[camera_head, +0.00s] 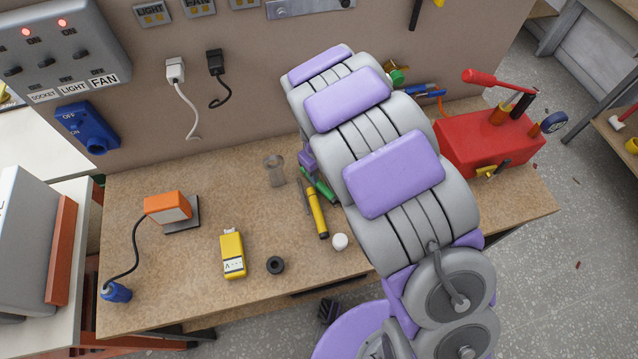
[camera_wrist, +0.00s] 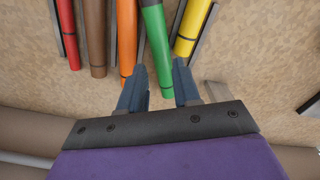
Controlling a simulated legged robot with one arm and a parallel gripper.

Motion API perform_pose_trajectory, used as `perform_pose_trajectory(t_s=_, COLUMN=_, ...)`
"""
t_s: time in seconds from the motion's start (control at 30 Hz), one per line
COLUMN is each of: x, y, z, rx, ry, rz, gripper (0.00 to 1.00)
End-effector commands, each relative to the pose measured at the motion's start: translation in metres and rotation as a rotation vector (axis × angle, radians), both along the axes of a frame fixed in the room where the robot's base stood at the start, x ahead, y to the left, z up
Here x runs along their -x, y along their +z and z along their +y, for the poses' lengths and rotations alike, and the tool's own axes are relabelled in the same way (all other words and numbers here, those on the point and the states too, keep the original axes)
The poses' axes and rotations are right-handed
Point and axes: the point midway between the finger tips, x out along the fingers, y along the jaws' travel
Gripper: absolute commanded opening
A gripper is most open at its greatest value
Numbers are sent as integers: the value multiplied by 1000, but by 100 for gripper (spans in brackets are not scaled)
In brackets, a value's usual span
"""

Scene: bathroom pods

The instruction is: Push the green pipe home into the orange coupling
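In the wrist view, the green pipe (camera_wrist: 157,48) runs down from the top edge, and its near end lies between the two blue-grey fingers of my gripper (camera_wrist: 160,68). The fingers stand apart, with a visible gap on the right of the pipe; I cannot tell whether the left finger touches it. In the head view, a short part of a green pipe (camera_head: 318,186) shows beside my arm, which hides most of my gripper. An orange pipe (camera_wrist: 127,35) lies left of the green one in the wrist view. I cannot make out an orange coupling for certain.
A yellow pipe (camera_wrist: 190,25) is close on the right; brown (camera_wrist: 95,40) and red (camera_wrist: 69,30) pipes are on the left. The workbench (camera_head: 200,270) also holds a yellow meter (camera_head: 232,254), a black ring (camera_head: 275,265), a white knob (camera_head: 340,242) and a red toolbox (camera_head: 482,143).

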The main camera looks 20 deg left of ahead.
Motion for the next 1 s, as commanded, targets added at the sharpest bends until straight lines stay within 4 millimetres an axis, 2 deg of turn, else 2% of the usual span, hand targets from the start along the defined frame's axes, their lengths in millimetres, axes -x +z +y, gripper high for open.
perform_pose_trajectory(t_s=0.2, x=0, y=-36, z=2, rx=9, ry=2, rz=3, gripper=32)
perform_pose_trajectory(t_s=0.3, x=0, y=-46, z=1, rx=7, ry=2, rz=1, gripper=32)
perform_pose_trajectory(t_s=0.53, x=-1, y=-46, z=1, rx=5, ry=1, rz=0, gripper=32)
perform_pose_trajectory(t_s=0.87, x=0, y=-45, z=0, rx=4, ry=1, rz=0, gripper=2)
perform_pose_trajectory(t_s=1.0, x=0, y=-46, z=1, rx=5, ry=1, rz=0, gripper=0)
